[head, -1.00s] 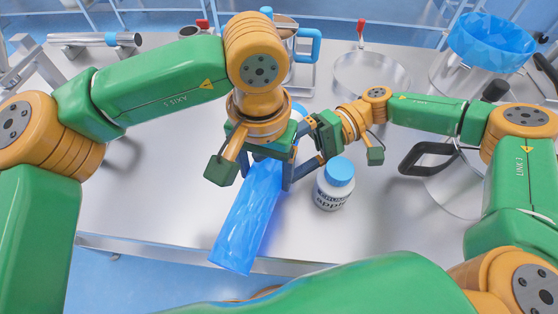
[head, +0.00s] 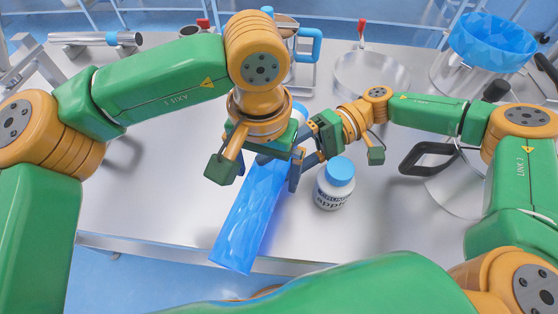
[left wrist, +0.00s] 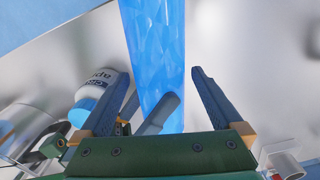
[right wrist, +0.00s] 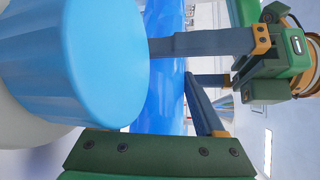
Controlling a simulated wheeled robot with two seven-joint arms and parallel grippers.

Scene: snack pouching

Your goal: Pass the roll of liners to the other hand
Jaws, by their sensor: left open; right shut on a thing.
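The roll of liners is a long blue translucent roll (head: 247,215), tilted and reaching over the table's front edge in the head view. It also shows in the left wrist view (left wrist: 152,50) and the right wrist view (right wrist: 165,75). My left gripper (left wrist: 163,95) is open, its fingers apart on either side of the roll. My right gripper (head: 308,160) comes in from the right and is shut on the roll; its fingers also show in the right wrist view (right wrist: 180,72). The grip area is partly hidden by my left wrist in the head view.
A white bottle with a blue cap (head: 335,185) stands close beside the right gripper and fills the left of the right wrist view (right wrist: 75,60). A blue-lined bowl (head: 490,42) and a metal ring-shaped dish (head: 372,75) stand behind.

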